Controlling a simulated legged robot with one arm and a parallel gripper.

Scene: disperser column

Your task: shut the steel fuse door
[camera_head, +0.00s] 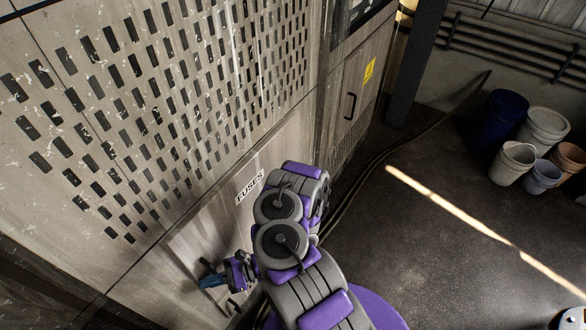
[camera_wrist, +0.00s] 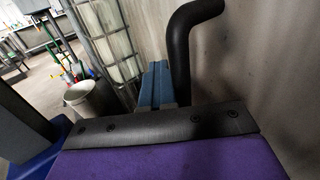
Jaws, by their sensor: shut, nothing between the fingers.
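The steel fuse door (camera_head: 205,238) is the pale metal panel low on the cabinet, below the "FUSES" label (camera_head: 250,187). My arm hides much of it, and I cannot tell how far open it stands. My gripper (camera_head: 210,280) is shut and empty in front of this panel, its blue fingertips pointing left. In the wrist view, my blue fingers (camera_wrist: 156,85) stand just left of a thick black bent handle (camera_wrist: 182,55). The handle is beside the fingers, not between them; contact is unclear. A stained pale metal surface (camera_wrist: 262,60) fills the right side.
The perforated cabinet front (camera_head: 150,90) rises above. A cabinet door with a yellow label (camera_head: 369,70) stands farther back. Cables run along the cabinet's foot. Several buckets, one blue (camera_head: 498,120), stand at the right. The floor (camera_head: 440,230) between is clear.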

